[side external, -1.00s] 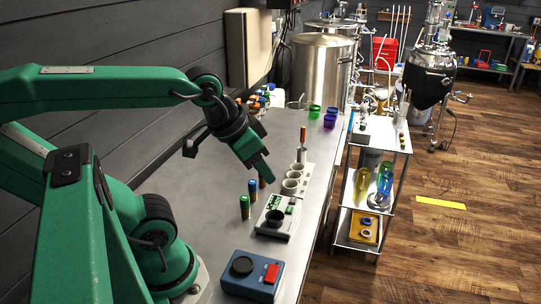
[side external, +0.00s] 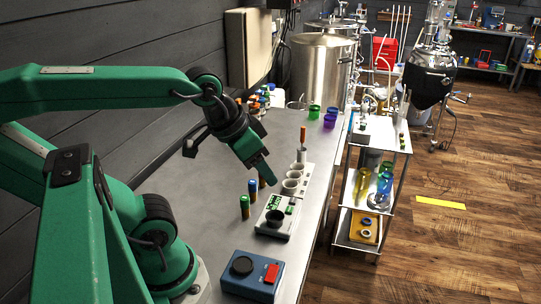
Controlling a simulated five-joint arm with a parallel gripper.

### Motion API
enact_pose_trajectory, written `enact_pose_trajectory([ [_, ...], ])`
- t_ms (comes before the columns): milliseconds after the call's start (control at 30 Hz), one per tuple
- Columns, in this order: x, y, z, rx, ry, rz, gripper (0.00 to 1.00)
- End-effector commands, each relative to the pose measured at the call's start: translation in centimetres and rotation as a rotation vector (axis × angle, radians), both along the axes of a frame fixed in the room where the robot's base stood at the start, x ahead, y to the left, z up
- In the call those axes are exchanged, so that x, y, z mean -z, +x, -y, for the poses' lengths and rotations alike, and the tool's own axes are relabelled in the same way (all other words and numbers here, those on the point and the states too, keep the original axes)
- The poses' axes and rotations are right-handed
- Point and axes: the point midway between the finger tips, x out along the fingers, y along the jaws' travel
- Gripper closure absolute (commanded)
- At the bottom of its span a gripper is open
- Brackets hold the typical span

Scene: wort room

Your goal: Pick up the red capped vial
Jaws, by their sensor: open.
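My gripper (side external: 262,172) is open and points down and to the right over the steel bench. A dark vial (side external: 262,182) stands just below its fingertips, largely hidden behind them, so I cannot see its cap colour. I cannot tell whether the fingers are around it or in front of it. A blue-capped vial (side external: 252,190) and a green-capped vial (side external: 244,207) stand upright in front of it, to the left. No red cap shows clearly on any of these vials.
A pale holder with grey cups (side external: 291,186) and an orange-topped tool (side external: 302,142) stands right of my gripper. A small device with a black dish (side external: 275,219) and a blue box (side external: 252,275) are nearer. Several coloured caps (side external: 258,101) stand at the back. The bench's left middle is clear.

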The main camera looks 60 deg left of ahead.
Motion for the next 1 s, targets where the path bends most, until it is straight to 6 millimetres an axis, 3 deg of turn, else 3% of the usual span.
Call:
enact_pose_trajectory([
  [267,0.0,1.1,-0.8,-0.015,0.009,-0.028,0.5],
  [467,0.1,3.3,-2.6,-0.042,0.025,-0.082,0.5],
  [1000,3.3,10.1,-11.3,-0.119,0.037,-0.266,0.5],
])
